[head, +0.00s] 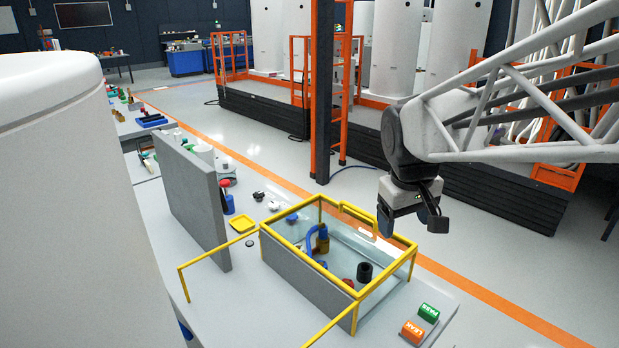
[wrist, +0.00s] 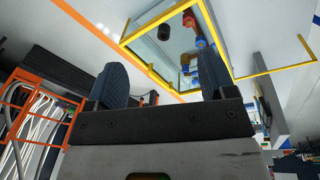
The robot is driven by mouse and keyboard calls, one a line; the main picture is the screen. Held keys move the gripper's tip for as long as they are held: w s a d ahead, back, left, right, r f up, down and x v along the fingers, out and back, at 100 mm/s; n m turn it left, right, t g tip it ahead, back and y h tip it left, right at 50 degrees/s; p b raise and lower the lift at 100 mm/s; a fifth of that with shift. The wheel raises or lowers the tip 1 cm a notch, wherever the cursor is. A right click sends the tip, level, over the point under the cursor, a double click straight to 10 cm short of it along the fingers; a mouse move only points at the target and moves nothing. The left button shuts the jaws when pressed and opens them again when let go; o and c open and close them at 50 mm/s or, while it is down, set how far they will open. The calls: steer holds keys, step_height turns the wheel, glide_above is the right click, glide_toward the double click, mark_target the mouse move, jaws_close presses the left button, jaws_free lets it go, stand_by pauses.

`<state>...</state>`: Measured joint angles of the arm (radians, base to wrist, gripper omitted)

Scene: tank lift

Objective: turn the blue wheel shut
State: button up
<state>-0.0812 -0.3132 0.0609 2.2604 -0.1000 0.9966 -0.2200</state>
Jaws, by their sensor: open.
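A glass-walled tank (head: 338,205) with a yellow frame stands on the grey bench. Inside it is a bent blue pipe (head: 312,243) with a brass-coloured fitting (head: 322,244). A small round blue part (head: 291,217) shows at the tank's back left; I cannot tell for sure if it is the blue wheel. My gripper (head: 411,222) hangs above and to the right of the tank, outside its rim, open and empty.
A black cylinder (head: 364,272) and a red part (head: 348,283) are in the tank. Green (head: 428,313) and orange (head: 413,332) labelled blocks lie at the bench's front right. A grey upright panel (head: 190,200) and yellow rails stand left. Open floor lies right of the bench.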

steer(key=w+a+f+n+h, duration=0.15)
steer(key=w+a, duration=0.25)
steer(key=w, duration=0.6)
steer(key=w+a+f+n+g, duration=0.1)
steer(key=w+a+f+n, duration=0.2)
steer(key=w, duration=0.7)
steer(key=w+a+f+n, duration=0.1)
steer(key=w+a+n, duration=0.3)
steer(key=w, duration=0.6)
steer(key=w+a+f, duration=0.3)
steer(key=w, duration=0.1)
steer(key=w+a+f+n, duration=0.1)
steer(key=w+a+f, duration=0.2)
steer(key=w, duration=0.1)
steer(key=w+a+f+n+h, duration=0.1)
steer(key=w+a+f, duration=0.2)
steer(key=w, duration=0.1)
steer(key=shift+w+a+f, duration=0.2)
steer(key=shift+a+f, duration=0.1)
steer(key=shift+f, duration=0.05)
steer(key=w+a+f+n+h, duration=0.1)
steer(key=w+a+f+n, duration=0.2)
steer(key=w+a+f, duration=0.5)
step_height(320, 180, down, 4)
steer(key=shift+w+a+f+g, duration=0.1)
steer(key=shift+w+a+g, duration=0.25)
steer(key=shift+a, duration=0.2)
steer(key=shift+f+n, duration=0.15)
steer(key=shift+n, duration=0.1)
steer(key=shift+x, duration=3.75)
